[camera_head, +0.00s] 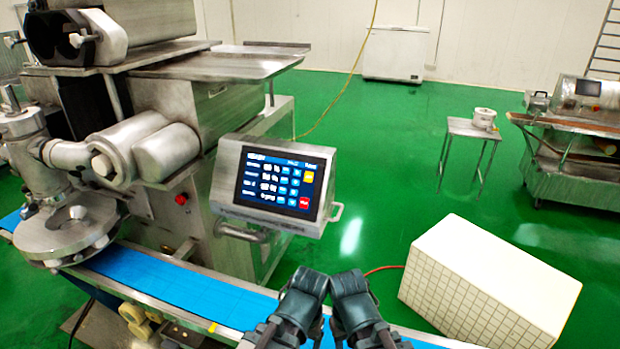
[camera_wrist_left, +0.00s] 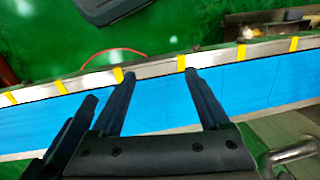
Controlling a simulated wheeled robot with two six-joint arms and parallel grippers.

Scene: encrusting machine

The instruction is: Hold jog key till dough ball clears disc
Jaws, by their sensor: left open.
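The control panel (camera_head: 277,190) faces me, its lit screen (camera_head: 283,184) showing rows of blue keys, a yellow key (camera_head: 308,177) and a red key (camera_head: 304,203). The labels are too small to tell which is the jog key. The round metal disc (camera_head: 50,238) sits under the nozzle at the left, over the blue belt (camera_head: 200,298). I see no dough ball. My left gripper (camera_head: 308,281) is at the bottom middle, below the panel and apart from it. In the left wrist view it (camera_wrist_left: 158,76) is open and empty above the belt. My right gripper (camera_head: 348,284) is close beside it; its jaw opening is unclear.
The encrusting machine (camera_head: 215,110) fills the left side. A large white block with a grid (camera_head: 490,285) stands on the floor at right. A small table (camera_head: 473,130) and another machine (camera_head: 575,150) are farther back. Green floor is clear between them.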

